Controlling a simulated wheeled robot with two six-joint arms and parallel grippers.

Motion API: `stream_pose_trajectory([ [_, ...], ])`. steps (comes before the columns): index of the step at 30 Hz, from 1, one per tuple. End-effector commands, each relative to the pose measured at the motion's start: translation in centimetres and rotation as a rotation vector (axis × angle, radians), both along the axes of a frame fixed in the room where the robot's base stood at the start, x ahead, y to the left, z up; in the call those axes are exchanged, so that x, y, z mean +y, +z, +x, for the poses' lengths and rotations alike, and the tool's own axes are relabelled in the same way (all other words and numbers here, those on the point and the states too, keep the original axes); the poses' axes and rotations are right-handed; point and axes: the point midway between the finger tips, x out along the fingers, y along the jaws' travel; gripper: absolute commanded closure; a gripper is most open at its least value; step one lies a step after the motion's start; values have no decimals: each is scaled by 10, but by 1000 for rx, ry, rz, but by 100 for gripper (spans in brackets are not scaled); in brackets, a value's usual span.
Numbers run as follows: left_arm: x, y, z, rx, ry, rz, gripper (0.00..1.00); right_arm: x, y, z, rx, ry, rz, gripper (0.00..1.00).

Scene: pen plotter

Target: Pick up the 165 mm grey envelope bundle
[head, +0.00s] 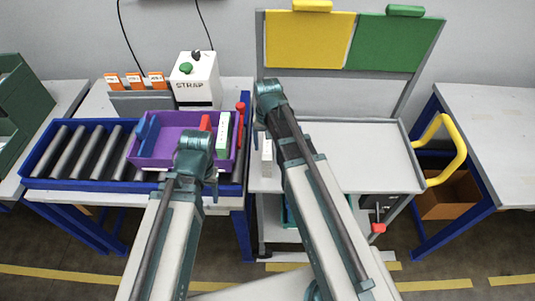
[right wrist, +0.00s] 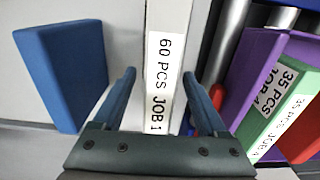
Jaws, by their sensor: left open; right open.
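The envelope bundle (right wrist: 178,55) is a pale grey-white upright block with a white label reading "60 PCS JOB 1" in the right wrist view. It also shows in the head view as a narrow pale block (head: 266,158) on the left part of the trolley top, partly hidden by my right arm. My right gripper (right wrist: 160,76) is open, with one finger on each side of the bundle; I cannot tell whether either finger touches it. My left gripper (head: 196,155) is over the purple tote, its fingers mostly hidden by my wrist; it is open.
The purple tote (head: 170,161) sits on the roller conveyor (head: 80,150) and holds a green bundle (head: 223,132) and red pieces. A blue block (right wrist: 62,75) stands left of the bundle in the right wrist view. The trolley top (head: 365,155) is clear right of my right arm.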

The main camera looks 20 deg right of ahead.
Motion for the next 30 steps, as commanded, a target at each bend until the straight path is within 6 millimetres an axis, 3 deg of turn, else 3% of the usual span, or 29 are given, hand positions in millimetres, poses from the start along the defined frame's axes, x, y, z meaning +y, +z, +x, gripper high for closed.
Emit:
stream_pose_trajectory([
  [1, 0, -13, 0, 0, 0, 0, 40, 0, -13, 0, 0, 0, 0, 25],
  [3, 0, -18, 0, 0, 0, 0, 40, 0, -18, 0, 0, 0, 0, 25],
  [12, 0, -17, 0, 0, 0, 0, 40, 0, -17, 0, 0, 0, 0, 27],
  [24, 0, -17, 0, 0, 0, 0, 40, 0, -17, 0, 0, 0, 0, 99],
  [30, 0, -17, 0, 0, 0, 0, 40, 0, -17, 0, 0, 0, 0, 100],
])
